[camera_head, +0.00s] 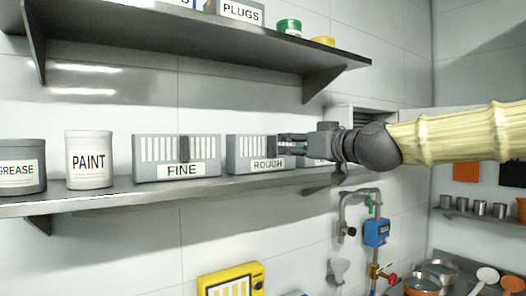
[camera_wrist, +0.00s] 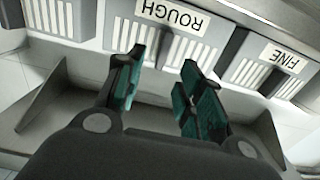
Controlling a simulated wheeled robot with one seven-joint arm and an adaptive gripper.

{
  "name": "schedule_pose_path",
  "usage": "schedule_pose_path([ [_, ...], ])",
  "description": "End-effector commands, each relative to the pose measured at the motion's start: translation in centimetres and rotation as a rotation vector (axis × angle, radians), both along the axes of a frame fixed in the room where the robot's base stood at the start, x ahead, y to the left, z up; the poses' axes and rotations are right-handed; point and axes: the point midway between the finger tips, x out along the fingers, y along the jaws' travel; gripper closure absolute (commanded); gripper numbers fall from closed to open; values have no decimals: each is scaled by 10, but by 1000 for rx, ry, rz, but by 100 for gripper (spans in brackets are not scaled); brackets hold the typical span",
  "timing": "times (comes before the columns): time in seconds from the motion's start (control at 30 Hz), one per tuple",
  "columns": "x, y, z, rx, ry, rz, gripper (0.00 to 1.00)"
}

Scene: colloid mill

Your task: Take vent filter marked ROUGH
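The vent filter marked ROUGH (camera_head: 242,159) is a grey box with white slats and a label, standing on the long shelf. In the wrist view the ROUGH filter (camera_wrist: 150,33) shows upside down, with a dark upright grip bar (camera_wrist: 168,47) on its front. My gripper (camera_head: 284,144) is at the right part of this filter in the head view. In the wrist view my gripper (camera_wrist: 158,78) is open, its two green-padded fingers apart, with the bar between and just beyond the tips. I cannot tell whether the fingers touch the filter.
The FINE filter (camera_head: 150,156) stands left of it, then a PAINT can (camera_head: 88,160) and a GREASE can (camera_head: 22,168). Another box (camera_head: 319,161), partly hidden by my gripper, stands to the right. An upper shelf (camera_head: 190,52) hangs above the filters.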

Motion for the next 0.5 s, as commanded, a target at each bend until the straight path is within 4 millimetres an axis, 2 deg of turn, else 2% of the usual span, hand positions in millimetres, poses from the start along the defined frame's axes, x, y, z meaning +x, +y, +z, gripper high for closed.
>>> schedule_pose_path([
  [0.2, 16, 11, 2, 1, 1, -1, 62],
  [0.5, 24, 16, 2, 1, 1, -2, 62],
])
